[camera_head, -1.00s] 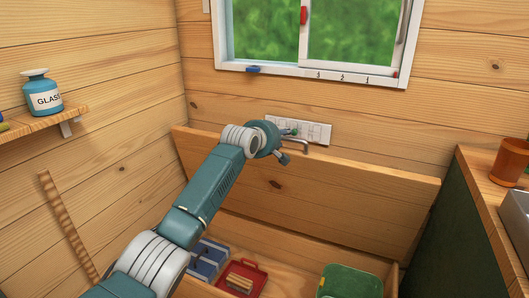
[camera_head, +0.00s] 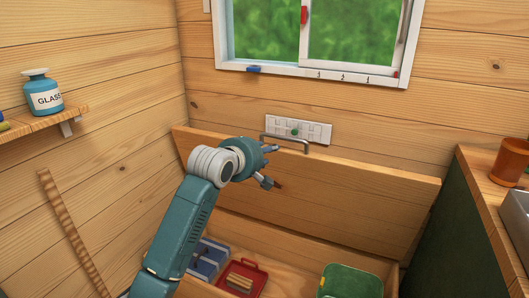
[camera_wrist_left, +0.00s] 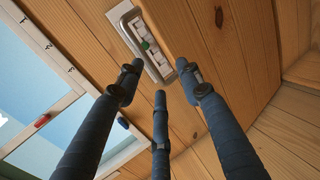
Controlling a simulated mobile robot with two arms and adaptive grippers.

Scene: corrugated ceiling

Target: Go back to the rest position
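My left gripper (camera_head: 271,167) is in front of the raised wooden lid (camera_head: 350,190) of the chest, left of and below its metal handle (camera_head: 286,141). Its fingers are spread and empty, and it appears apart from the handle. In the left wrist view the three fingers of my left gripper (camera_wrist_left: 163,85) stand apart with nothing between them, and the handle (camera_wrist_left: 153,70) shows beyond their tips. My right gripper is in neither view.
The open chest holds a blue box (camera_head: 208,260), a red tray (camera_head: 243,280) and a green bin (camera_head: 350,282). A light panel (camera_head: 312,130) with a green dot is on the wall.

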